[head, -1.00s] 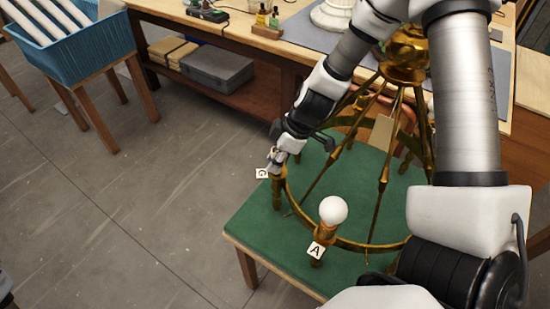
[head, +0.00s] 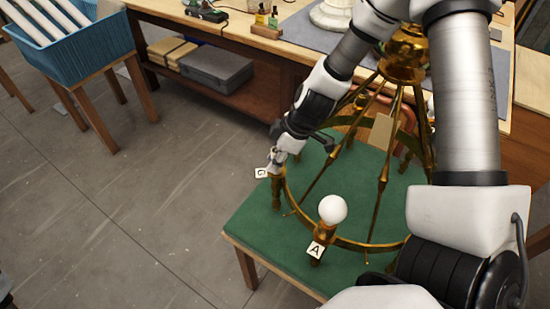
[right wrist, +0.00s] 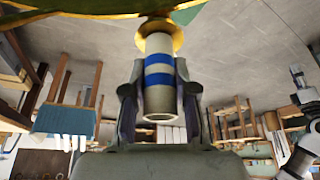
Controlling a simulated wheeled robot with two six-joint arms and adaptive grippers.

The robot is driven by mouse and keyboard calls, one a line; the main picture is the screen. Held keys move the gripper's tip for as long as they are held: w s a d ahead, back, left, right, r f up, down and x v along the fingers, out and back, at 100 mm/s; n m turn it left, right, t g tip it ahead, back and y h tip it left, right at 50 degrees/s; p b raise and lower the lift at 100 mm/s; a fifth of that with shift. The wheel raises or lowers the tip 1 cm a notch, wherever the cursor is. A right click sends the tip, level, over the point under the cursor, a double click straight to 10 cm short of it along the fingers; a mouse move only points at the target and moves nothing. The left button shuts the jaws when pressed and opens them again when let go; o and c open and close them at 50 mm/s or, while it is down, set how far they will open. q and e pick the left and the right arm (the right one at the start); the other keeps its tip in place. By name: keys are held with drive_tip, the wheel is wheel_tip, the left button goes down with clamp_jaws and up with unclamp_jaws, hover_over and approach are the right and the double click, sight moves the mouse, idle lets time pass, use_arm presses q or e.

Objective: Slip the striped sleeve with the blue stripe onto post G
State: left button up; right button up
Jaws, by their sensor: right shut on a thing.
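A pale sleeve with a blue stripe (right wrist: 158,97) sits between the fingers of my right gripper (right wrist: 160,100) in the right wrist view. Its far end meets a brass cup (right wrist: 160,27); its near end is open. Whether the post is inside it is hidden. In the head view my right gripper (head: 275,160) is at post G (head: 276,193), just above the label G (head: 261,173), and covers the sleeve. My left gripper (right wrist: 298,78) seems to show small at the right edge of the right wrist view; its jaws are unclear.
The brass chandelier frame (head: 352,243) stands on a green-topped table (head: 240,220). Arm A holds a white bulb (head: 332,209) close by. A blue basket (head: 85,50) with white tubes is at the upper left.

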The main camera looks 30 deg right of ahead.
drive_tip(key=o, duration=0.8)
drive_tip(key=shift+o, duration=0.2)
